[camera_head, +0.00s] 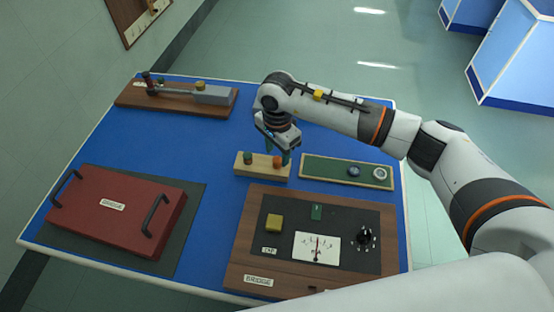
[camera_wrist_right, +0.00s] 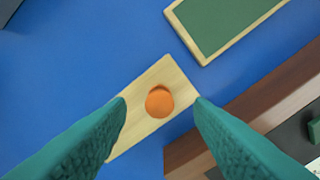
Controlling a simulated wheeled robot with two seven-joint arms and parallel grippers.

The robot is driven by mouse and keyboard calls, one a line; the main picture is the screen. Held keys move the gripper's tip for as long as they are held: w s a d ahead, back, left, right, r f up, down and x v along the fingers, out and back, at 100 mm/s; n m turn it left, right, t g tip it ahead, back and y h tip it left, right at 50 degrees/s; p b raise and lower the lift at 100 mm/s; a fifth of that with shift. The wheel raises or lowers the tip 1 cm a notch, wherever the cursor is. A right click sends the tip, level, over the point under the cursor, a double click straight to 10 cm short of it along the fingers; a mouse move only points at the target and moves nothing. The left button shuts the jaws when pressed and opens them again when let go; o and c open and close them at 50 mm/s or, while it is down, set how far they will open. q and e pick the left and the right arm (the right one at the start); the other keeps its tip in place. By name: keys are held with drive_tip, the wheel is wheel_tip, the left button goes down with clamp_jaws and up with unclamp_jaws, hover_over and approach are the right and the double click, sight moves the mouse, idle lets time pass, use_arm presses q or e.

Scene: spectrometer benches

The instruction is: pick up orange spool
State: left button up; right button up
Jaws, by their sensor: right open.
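The orange spool (camera_head: 277,162) stands at the right end of a small pale wooden block (camera_head: 261,173) on the blue bench. In the right wrist view the orange spool (camera_wrist_right: 159,101) shows from above on the wooden block (camera_wrist_right: 138,124). My right gripper (camera_head: 279,156) comes down from above at the spool's end of the block. In the right wrist view its two teal fingers (camera_wrist_right: 160,102) are open, one to each side of the spool, with nothing between them touching it. My left gripper is not in view.
A green board (camera_head: 320,168) with two round pieces lies right of the block. A wooden meter box (camera_head: 250,238) with dial and knob is in front. A red lidded case (camera_head: 118,210) with two handles is at left. A wooden instrument (camera_head: 150,97) stands at the back left.

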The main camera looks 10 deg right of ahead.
sight(277, 159)
drive_tip(key=shift+f, duration=1.55)
drive_tip(key=shift+c, duration=0.6)
clamp_jaws()
drive_tip(key=shift+r, duration=0.1)
